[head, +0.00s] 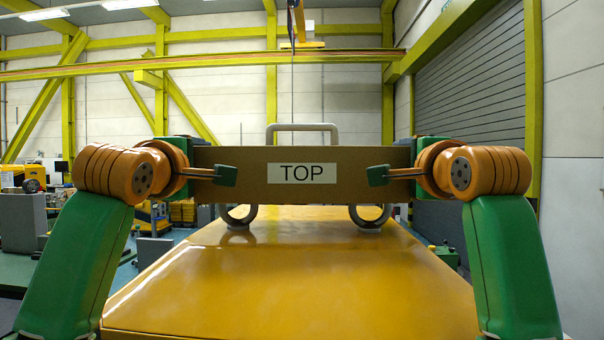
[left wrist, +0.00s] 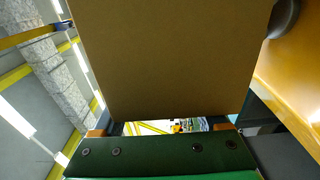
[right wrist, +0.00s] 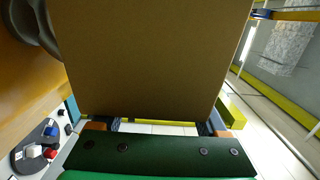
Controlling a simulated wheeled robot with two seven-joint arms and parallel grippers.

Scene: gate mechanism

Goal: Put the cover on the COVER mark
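The cover (head: 230,160) is a brown box-like piece with a white TOP label on its near face and a grey handle (head: 302,127) on top. It is level and spans between my two grippers. My left gripper (head: 220,172) has its near finger across the cover's left end. My right gripper (head: 383,172) has its near finger across the right end. Both are shut on the cover; their far fingers are hidden behind it. The cover's brown side fills the left wrist view (left wrist: 170,60) and the right wrist view (right wrist: 150,60). The COVER mark is not visible.
A glossy yellow surface with two grey rings lies below the cover; I cannot tell whether it is mine. Grey machinery (head: 20,220) stands at the left. Several small coloured parts lie on a grey surface (right wrist: 38,140) in the right wrist view. The floor beyond is mostly hidden.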

